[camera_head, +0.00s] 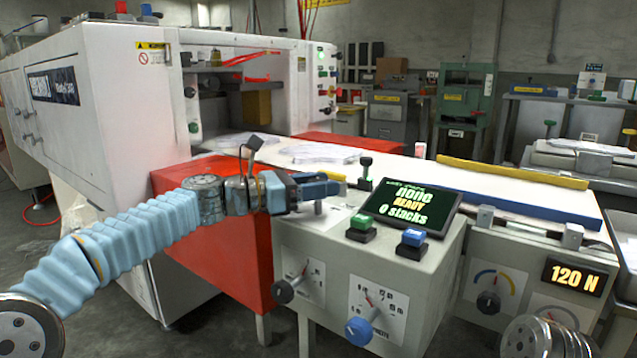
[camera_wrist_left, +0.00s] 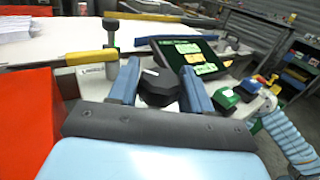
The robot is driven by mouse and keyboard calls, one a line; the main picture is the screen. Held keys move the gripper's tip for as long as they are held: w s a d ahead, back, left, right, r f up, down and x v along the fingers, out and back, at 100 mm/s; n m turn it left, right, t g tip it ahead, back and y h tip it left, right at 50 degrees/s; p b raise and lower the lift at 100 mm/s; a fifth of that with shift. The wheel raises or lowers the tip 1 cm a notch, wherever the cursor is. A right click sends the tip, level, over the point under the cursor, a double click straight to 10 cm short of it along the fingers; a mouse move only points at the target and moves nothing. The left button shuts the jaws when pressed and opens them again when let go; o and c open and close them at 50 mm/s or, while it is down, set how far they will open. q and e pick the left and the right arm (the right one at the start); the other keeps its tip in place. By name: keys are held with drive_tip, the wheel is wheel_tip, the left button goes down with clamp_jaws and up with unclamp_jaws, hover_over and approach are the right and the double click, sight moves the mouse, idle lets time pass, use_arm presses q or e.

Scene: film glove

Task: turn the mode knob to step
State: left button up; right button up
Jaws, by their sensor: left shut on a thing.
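My left gripper (camera_head: 335,182) reaches in from the left over the top left of the grey control console (camera_head: 390,262). In the left wrist view, its two blue fingers (camera_wrist_left: 160,85) are shut on a black knob (camera_wrist_left: 158,90) on the console top, one finger on each side. A pale mark shows on the knob, but its setting cannot be read. In the head view the gripper hides this knob. The console front has a black knob (camera_head: 283,291) and a blue knob (camera_head: 359,331) on white dial plates too small to read. My right gripper is not in view.
A tilted screen (camera_head: 408,205) reads "none", "READY" and "0 stacks". Green (camera_head: 362,227) and blue (camera_head: 413,238) push buttons stand before it. A red panel (camera_head: 222,240) lies left of the console.

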use_arm(q)
drive_tip(key=o, duration=1)
drive_tip(key=shift+c, duration=0.2)
drive_tip(key=v, duration=1.3)
drive_tip(key=shift+a, duration=0.4)
drive_tip(key=shift+s, duration=0.15)
